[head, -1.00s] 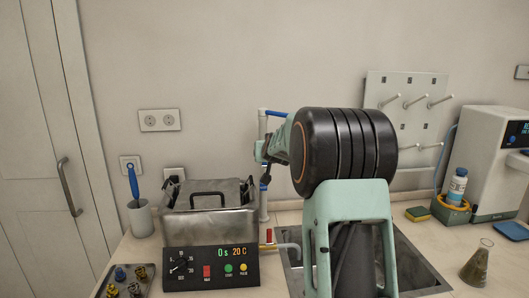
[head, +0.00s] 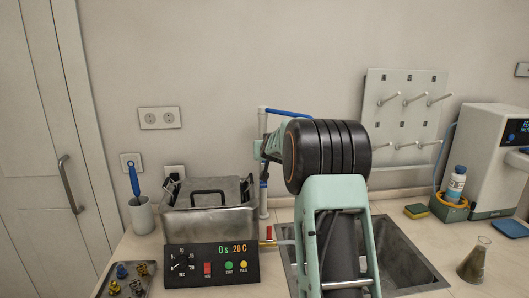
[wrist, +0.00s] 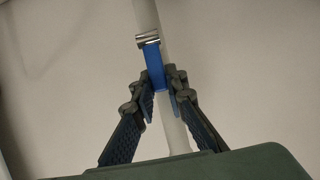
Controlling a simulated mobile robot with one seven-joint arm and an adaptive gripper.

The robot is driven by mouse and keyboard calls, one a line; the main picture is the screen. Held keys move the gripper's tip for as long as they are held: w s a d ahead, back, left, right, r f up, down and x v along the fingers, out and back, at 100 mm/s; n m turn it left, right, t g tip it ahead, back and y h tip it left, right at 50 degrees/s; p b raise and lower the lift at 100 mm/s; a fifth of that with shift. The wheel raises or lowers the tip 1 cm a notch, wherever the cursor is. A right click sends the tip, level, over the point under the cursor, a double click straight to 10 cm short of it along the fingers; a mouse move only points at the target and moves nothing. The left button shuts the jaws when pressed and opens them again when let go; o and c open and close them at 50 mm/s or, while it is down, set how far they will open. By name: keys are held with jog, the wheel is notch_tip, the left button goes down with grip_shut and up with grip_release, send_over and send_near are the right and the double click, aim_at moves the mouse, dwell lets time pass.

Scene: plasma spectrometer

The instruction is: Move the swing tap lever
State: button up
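A white vertical pipe (head: 263,204) stands against the wall, with a blue tube (head: 290,113) running right from its top. In the wrist view, a blue lever (wrist: 154,62) with a metal collar lies along the white pipe (wrist: 145,15). My gripper (wrist: 161,90) has one finger on each side of the lever's lower end. The fingertips are close to it; I cannot tell whether they press on it. In the head view, my gripper (head: 260,150) is at the pipe, small and partly hidden by my arm.
A metal bath (head: 210,222) with a control panel stands left of the pipe. A red-handled valve (head: 268,233) is at its right. A sink (head: 395,250) lies right, below my arm. A peg board (head: 405,155) hangs behind, and a flask (head: 474,262) stands at far right.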

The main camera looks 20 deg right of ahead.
grip_shut()
jog(key=b, duration=0.3)
jog(key=shift+s+f, duration=0.1)
jog(key=shift+f, duration=0.15)
jog(key=t+b, duration=0.1)
jog(key=b, duration=0.4)
jog(key=t+b, duration=0.1)
jog(key=b, duration=0.4)
jog(key=shift+s+a+h, duration=0.1)
jog(key=shift+s+h, duration=0.2)
jog(key=shift+s, duration=0.1)
jog(key=shift+s+r+t+b, duration=0.15)
jog(key=shift+t+b, duration=0.15)
jog(key=shift+b, duration=0.65)
jog(key=shift+r, duration=0.1)
jog(key=o, duration=0.7)
grip_release()
jog(key=shift+a, duration=0.1)
